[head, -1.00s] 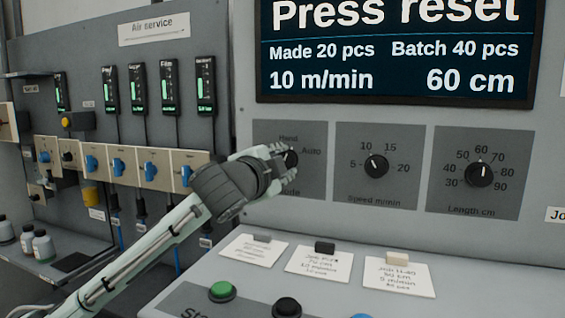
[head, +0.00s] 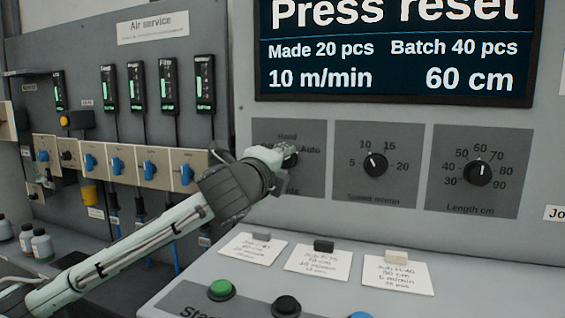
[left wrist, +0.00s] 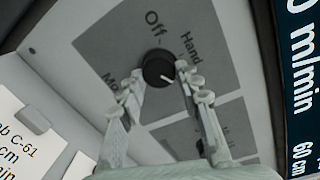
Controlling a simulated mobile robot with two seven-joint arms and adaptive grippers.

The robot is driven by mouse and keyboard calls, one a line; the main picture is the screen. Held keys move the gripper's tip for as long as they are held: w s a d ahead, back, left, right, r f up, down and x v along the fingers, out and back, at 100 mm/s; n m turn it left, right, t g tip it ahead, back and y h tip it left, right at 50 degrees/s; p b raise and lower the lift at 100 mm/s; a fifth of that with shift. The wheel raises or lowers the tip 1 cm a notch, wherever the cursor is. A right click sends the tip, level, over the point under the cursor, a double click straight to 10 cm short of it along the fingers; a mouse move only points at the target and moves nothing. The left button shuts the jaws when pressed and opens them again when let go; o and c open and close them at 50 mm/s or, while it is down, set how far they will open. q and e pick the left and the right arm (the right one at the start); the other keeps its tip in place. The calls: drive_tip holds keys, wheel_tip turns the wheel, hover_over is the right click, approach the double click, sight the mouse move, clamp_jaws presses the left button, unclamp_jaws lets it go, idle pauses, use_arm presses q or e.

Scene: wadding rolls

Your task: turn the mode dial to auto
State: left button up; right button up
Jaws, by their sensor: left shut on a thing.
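The mode dial (left wrist: 158,68) is a round black knob on a grey plate with the labels Off, Hand and Mode in the left wrist view. Its white pointer mark aims to the lower right there, past Hand, toward one finger. The Auto label (head: 311,149) shows right of the dial in the head view, but fingers hide its place in the wrist view. My left gripper (head: 286,155) is at the dial, its fingertips on opposite sides of the knob and shut on it. It also shows in the left wrist view (left wrist: 160,80). My right gripper is out of view.
The speed dial (head: 375,165) and length dial (head: 479,172) sit to the right on the same panel. Above, a display (head: 395,50) reads "Press reset". Below are job cards (head: 318,262), a green button (head: 221,288) and a black button (head: 286,305). Blue valves stand left.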

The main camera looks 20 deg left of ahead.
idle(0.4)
use_arm(q)
drive_tip(key=o, duration=1.2)
drive_tip(key=shift+c, duration=0.2)
drive_tip(key=s, duration=1.2)
drive_tip(key=shift+r, duration=0.3)
drive_tip(key=shift+f, duration=0.1)
